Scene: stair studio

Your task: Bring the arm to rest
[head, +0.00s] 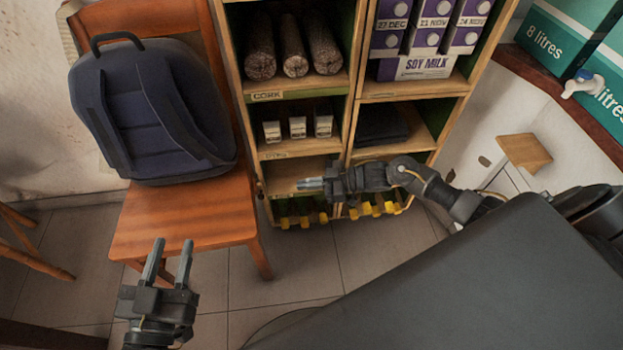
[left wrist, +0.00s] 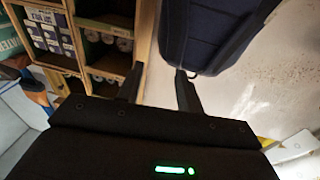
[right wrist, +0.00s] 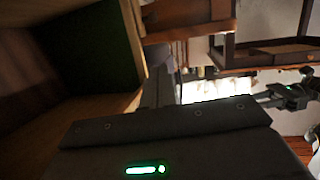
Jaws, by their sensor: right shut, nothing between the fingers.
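My left gripper (head: 172,246) is open and empty in the head view, low on the left, in front of the wooden chair. Its two spread fingers also show in the left wrist view (left wrist: 158,88), pointing toward the backpack and shelf. My right arm reaches in from the right in the head view. My right gripper (head: 302,184) is shut and empty, pointing left in front of the lower left compartment of the shelf. In the right wrist view its closed fingers (right wrist: 157,88) lie close beside the wooden shelf.
A dark blue backpack (head: 150,112) sits on the orange wooden chair (head: 180,212). The wooden shelf (head: 352,120) holds cork rolls (head: 294,48), small boxes (head: 297,127) and soy milk cartons (head: 415,68). Water boxes (head: 565,38) stand at right. Tiled floor (head: 300,265) is clear.

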